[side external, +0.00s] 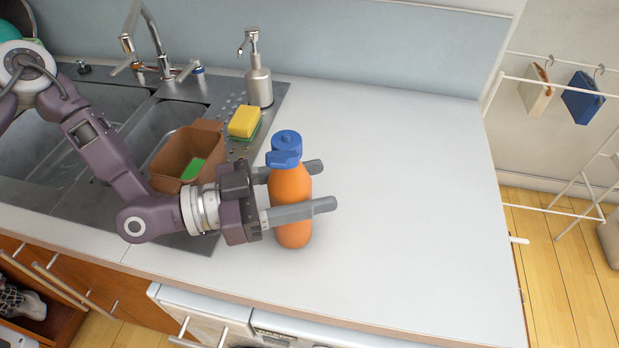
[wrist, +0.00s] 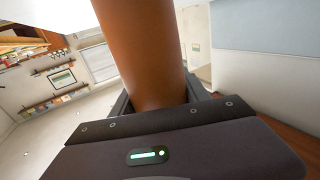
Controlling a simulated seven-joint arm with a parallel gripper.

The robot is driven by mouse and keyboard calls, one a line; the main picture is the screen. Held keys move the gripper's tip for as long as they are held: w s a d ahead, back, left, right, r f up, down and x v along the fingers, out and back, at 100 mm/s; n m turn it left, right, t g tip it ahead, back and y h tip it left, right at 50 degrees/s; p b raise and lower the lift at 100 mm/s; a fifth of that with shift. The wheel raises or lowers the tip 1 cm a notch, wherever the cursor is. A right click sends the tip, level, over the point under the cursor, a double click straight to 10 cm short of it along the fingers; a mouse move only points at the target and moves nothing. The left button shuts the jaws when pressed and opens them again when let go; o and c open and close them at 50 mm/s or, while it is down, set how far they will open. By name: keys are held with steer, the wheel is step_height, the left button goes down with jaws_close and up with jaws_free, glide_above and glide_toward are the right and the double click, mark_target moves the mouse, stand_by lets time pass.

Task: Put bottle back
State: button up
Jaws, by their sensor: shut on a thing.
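An orange bottle (side external: 291,222) with a blue cap (side external: 286,145) stands upright at the left part of the white counter, just right of the sink. My gripper (side external: 319,186) reaches in from the left with its two grey fingers on either side of the bottle's body, and it is shut on the bottle. In the wrist view the orange bottle (wrist: 145,50) fills the space between the fingers, close to the palm. I cannot tell for sure whether the bottle's base touches the counter.
A metal soap dispenser (side external: 259,84), a yellow and green sponge (side external: 244,122) and a brown bin (side external: 178,163) with something green inside stand by the steel sink (side external: 100,98). The white counter (side external: 410,190) to the right is clear. A white drying rack (side external: 560,178) stands beyond its right edge.

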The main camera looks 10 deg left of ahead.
steer(key=shift+f, duration=0.25)
stand_by(0.4)
steer(key=o, duration=1.1)
steer(key=shift+c, duration=0.2)
steer(key=v, duration=0.7)
steer(key=shift+a, duration=0.2)
steer(key=shift+s+a, duration=0.25)
steer(key=shift+a, duration=0.05)
